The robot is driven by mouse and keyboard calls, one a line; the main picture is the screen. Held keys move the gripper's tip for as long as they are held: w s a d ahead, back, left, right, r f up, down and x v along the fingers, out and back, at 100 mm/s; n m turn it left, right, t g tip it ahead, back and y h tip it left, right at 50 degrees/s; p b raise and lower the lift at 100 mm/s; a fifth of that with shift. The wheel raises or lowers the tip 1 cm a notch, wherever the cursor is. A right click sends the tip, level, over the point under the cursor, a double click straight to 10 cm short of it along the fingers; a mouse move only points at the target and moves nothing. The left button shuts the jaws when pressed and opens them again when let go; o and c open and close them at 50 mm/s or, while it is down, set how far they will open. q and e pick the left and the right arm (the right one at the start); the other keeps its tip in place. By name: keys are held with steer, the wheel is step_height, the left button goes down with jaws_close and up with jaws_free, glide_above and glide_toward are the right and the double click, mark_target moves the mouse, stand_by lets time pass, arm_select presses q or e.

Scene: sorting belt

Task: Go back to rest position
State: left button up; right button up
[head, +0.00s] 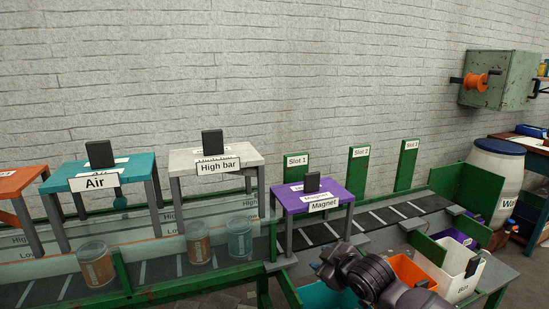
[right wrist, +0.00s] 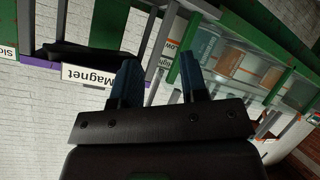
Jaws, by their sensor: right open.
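My right arm (head: 372,278) comes in at the bottom of the head view, in front of the purple Magnet station (head: 325,192). In the right wrist view my right gripper (right wrist: 158,72) is open, its two blue-black fingers apart with nothing between them. The Magnet sign (right wrist: 88,77) appears upside-angled behind the fingers. My left gripper is in neither view.
Teal Air (head: 135,168) and white High bar (head: 240,152) stations stand left. Orange (head: 408,268) and white (head: 455,275) bins stand right of my arm.

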steer(key=s+d+f+m+h+p, duration=0.1)
steer(key=s+d+f, duration=0.4)
steer(key=s, duration=0.8)
steer(key=s+d+f+m+h+p, duration=0.1)
steer(key=s+d+f+m, duration=0.4)
steer(key=s, duration=0.8)
steer(key=s+d+f+m+h+p, duration=0.2)
steer(key=s+d+f+m+h, duration=0.1)
steer(key=s, duration=1.1)
step_height(320, 180, down, 4)
steer(key=shift+d+r+m+h, duration=0.3)
steer(key=shift+d+m, duration=0.5)
steer(key=shift+d, duration=0.35)
